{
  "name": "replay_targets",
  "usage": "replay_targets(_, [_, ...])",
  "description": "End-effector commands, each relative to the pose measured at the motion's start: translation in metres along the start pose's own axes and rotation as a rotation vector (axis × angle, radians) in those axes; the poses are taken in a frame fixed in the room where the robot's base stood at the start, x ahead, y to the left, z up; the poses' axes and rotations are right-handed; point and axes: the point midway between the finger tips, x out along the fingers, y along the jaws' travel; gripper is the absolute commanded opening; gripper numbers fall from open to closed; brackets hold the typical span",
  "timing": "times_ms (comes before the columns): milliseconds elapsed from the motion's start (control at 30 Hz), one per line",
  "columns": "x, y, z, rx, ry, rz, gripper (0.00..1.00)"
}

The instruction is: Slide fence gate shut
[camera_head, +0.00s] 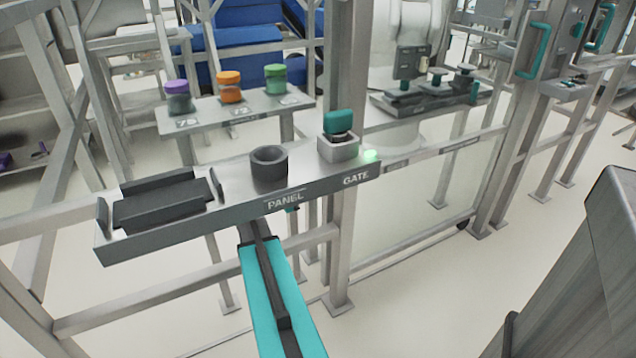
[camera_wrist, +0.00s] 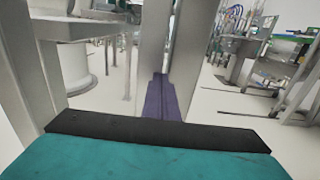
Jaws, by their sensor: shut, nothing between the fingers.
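The label GATE (camera_head: 356,178) is on the front of a grey shelf (camera_head: 150,243) on the metal fence. A teal button-like knob on a light box (camera_head: 338,148) stands above it, with a green light (camera_head: 371,156) beside it. A teal handle (camera_head: 533,51) is on an upright frame at the right; I cannot tell whether this frame is the sliding gate. My gripper (camera_head: 251,228) is shut and empty, reaching in below the shelf, its tip partly hidden. In the wrist view its closed fingers (camera_wrist: 162,98) point towards an upright metal post (camera_wrist: 187,55), apparently close; contact is unclear.
A dark cup (camera_head: 269,167) and a dark tray (camera_head: 163,200) sit on the shelf. Behind are purple, orange (camera_head: 229,87) and green-topped jars on a stand. A grey block (camera_head: 585,270) fills the lower right. Floor shows between the fence and block.

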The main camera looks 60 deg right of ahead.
Motion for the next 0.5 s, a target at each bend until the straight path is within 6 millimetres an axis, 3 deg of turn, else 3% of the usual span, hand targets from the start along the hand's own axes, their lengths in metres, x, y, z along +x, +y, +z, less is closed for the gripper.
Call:
replay_targets(33, [0.01, 0.002, 0.003, 0.002, -0.006, 0.001, 0.0])
replay_targets(500, [-0.004, 0.007, 0.005, 0.003, -0.008, 0.014, 0.0])
